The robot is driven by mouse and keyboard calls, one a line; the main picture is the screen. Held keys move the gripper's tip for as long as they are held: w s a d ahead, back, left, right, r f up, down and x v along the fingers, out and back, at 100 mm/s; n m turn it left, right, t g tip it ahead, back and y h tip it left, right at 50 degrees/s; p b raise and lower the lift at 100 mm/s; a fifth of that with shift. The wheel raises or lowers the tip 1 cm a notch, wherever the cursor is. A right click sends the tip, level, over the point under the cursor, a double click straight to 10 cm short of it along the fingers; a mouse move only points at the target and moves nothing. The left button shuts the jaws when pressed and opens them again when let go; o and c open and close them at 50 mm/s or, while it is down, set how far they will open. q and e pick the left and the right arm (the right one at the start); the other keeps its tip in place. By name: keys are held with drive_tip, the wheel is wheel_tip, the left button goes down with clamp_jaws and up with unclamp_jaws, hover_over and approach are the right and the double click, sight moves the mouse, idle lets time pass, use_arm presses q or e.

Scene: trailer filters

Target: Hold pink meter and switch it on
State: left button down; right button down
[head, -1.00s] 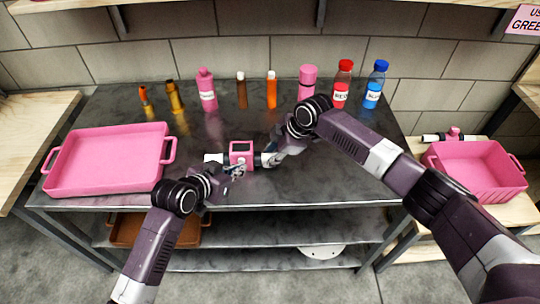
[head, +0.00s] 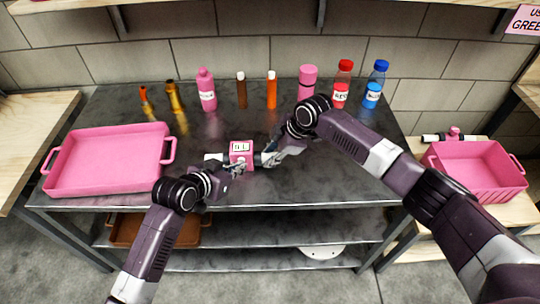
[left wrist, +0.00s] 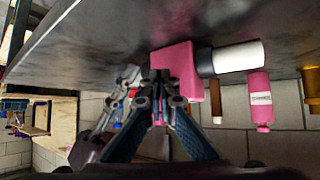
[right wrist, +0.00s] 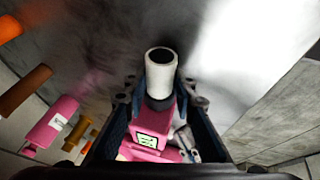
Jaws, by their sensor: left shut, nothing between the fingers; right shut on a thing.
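The pink meter (head: 241,162) is held just above the front middle of the dark table, with white cylindrical ends at its sides. Its small screen (head: 240,146) is lit with dark digits, and shows lit in the right wrist view (right wrist: 148,140). My right gripper (head: 268,159) is shut on the meter's right end; its fingers straddle the cylinder in the right wrist view. My left gripper (head: 238,169) is shut and empty, with its tips at the meter's front. In the left wrist view, the tips (left wrist: 160,78) overlap the pink body (left wrist: 178,60); contact is hard to tell.
A pink tray (head: 108,187) stands on the table's left. Several bottles, including a pink one (head: 206,90), a red-capped one (head: 342,86) and a blue-capped one (head: 375,84), line the back. A pink crate (head: 475,188) is on the right bench. The tabletop between is clear.

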use_arm(q)
drive_tip(key=shift+s, duration=0.55)
drive_tip(key=shift+s+a, duration=0.1)
drive_tip(key=shift+s, duration=2.95)
use_arm(e)
drive_tip(key=c, duration=1.5)
unclamp_jaws()
drive_tip(key=shift+r, duration=0.1)
